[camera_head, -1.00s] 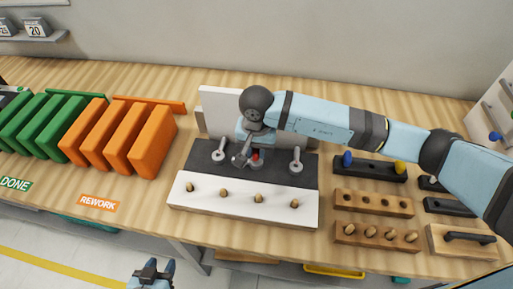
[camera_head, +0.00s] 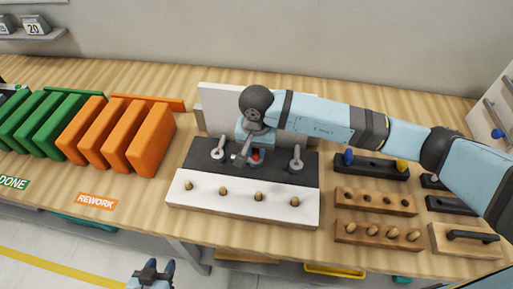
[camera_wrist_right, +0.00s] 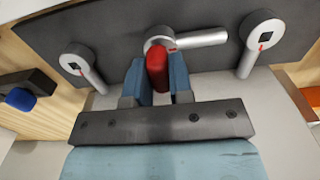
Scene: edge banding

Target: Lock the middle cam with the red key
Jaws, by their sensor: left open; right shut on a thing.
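My right gripper (camera_head: 255,150) is shut on the red key (camera_wrist_right: 157,72), which stands between its two blue fingers in the right wrist view. The key's tip is at the round head of the middle cam (camera_wrist_right: 158,42), seemingly touching it; the fingers hide part of the contact. The middle cam's grey lever points right in the wrist view and left in the head view. The outer cams (camera_wrist_right: 75,60) (camera_wrist_right: 262,30) have levers slanting toward the gripper side in the wrist view. My left gripper (camera_head: 152,270) is open and empty, below the table's front edge.
The cams sit on a dark strip behind a white board (camera_head: 245,205) with several wooden pegs. A black rack (camera_head: 370,167) with blue and yellow keys and wooden peg blocks (camera_head: 375,203) stand right. Orange panels (camera_head: 150,142) and green panels stand left. Bare table lies between.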

